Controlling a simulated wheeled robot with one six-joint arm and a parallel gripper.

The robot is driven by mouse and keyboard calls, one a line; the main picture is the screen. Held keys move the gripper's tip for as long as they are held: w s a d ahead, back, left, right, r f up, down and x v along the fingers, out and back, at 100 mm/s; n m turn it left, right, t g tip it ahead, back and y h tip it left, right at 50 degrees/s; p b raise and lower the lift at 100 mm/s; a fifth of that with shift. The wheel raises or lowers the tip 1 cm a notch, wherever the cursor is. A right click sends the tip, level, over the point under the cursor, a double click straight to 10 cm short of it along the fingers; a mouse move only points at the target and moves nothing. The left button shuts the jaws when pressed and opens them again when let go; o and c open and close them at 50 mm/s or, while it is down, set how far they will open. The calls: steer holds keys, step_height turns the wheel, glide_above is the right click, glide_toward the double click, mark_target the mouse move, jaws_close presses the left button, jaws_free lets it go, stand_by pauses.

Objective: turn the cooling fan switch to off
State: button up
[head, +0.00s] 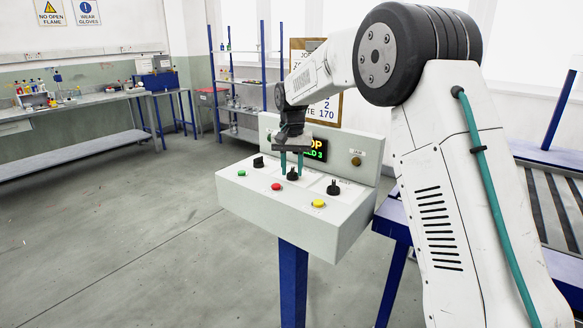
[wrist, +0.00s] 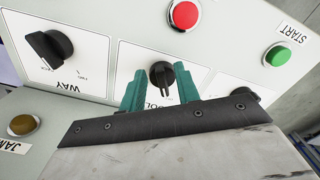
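The cooling fan switch (wrist: 162,72) is a small black rotary knob, the middle of three, on a white plate. A partly hidden label ending in "OOL" lies by it in the wrist view. Its raised grip points roughly toward my gripper's body there; its setting marks are not readable. In the head view the knob (head: 292,175) is under my gripper (head: 292,168). My gripper's two teal fingers are open, one on each side of the knob, with visible gaps. The wrist view also shows my gripper (wrist: 161,88) with nothing held.
The grey console (head: 345,223) has two other black knobs (head: 258,161) (head: 333,187), a green button (head: 241,172), a red button (head: 276,186) and a yellow button (head: 318,203). Behind them are a lit display (head: 317,150) and a JAM indicator (head: 356,161). Open floor lies left.

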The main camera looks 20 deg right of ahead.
mark_target(292, 171)
step_height(292, 171, up, 8)
steer(key=shift+f, duration=0.1)
stand_by(0.5)
steer(key=shift+f, duration=0.15)
steer(key=shift+n+g, duration=0.4)
steer(key=shift+n, duration=0.3)
steer(key=s+f, duration=0.3)
steer(key=shift+s+d+f, duration=0.1)
steer(key=shift+s, duration=0.1)
steer(key=s+d+n+t, duration=0.2)
steer(key=s+d+n, duration=0.1)
steer(key=s, duration=4.1)
steer(key=shift+s+r, duration=0.3)
steer(key=shift+r, duration=0.05)
